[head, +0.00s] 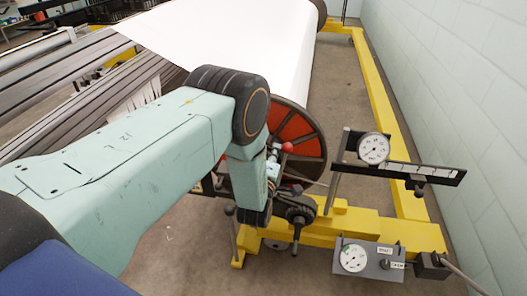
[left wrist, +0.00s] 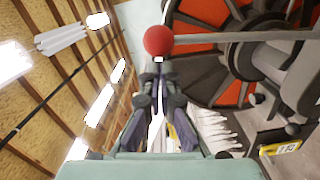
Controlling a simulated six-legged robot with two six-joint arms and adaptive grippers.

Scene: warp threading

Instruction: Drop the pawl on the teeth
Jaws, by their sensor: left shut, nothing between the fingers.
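A red ball knob (head: 287,147) shows in front of the big red-and-dark beam disc (head: 305,130). In the left wrist view the red knob (left wrist: 158,40) sits at the left end of a grey bar (left wrist: 225,37), which looks like the pawl's lever. The bar runs right towards a grey hub. A dark toothed wheel (head: 297,208) is low beside the disc; whether the pawl touches its teeth I cannot tell. My left gripper (head: 274,153) is shut and empty, its fingertips (left wrist: 158,68) just short of the knob. My right gripper is not in view.
A white sheet-covered roll (head: 245,45) lies behind my left arm. A yellow frame (head: 345,225) runs along the floor on the right. It carries a dial on a scale bar (head: 373,150) and a grey gauge box (head: 365,262). A pale wall bounds the right.

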